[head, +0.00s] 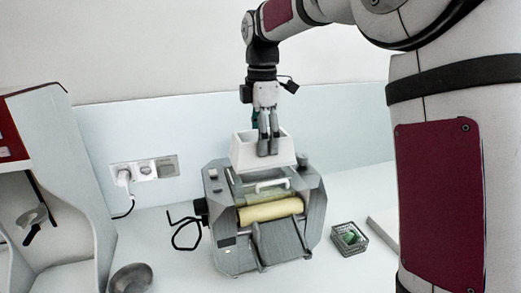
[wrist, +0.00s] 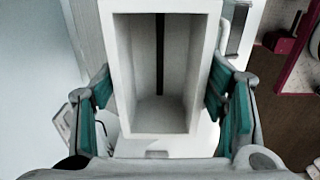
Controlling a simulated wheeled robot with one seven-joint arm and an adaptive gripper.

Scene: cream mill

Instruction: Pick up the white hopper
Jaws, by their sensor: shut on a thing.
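The white hopper (head: 245,158) is an open-topped tapering box at the top of the grey mill (head: 222,226) in the head view. I cannot tell whether its base touches the mill. My gripper (head: 268,146) points down at the hopper, with its fingers overlapping the hopper's right part in this view. In the wrist view the hopper (wrist: 158,146) shows its hollow inside with a dark vertical slit, upright between my two teal-padded fingers. The gripper is shut on the hopper. The hopper's underside is hidden.
The mill has a cream roller (head: 270,211) and a sloping front tray (head: 281,241). A small wire basket with a green thing (head: 350,238) stands to its right. Wall sockets (head: 145,171) and a black cord are behind left. A metal cup (head: 131,279) lies front left.

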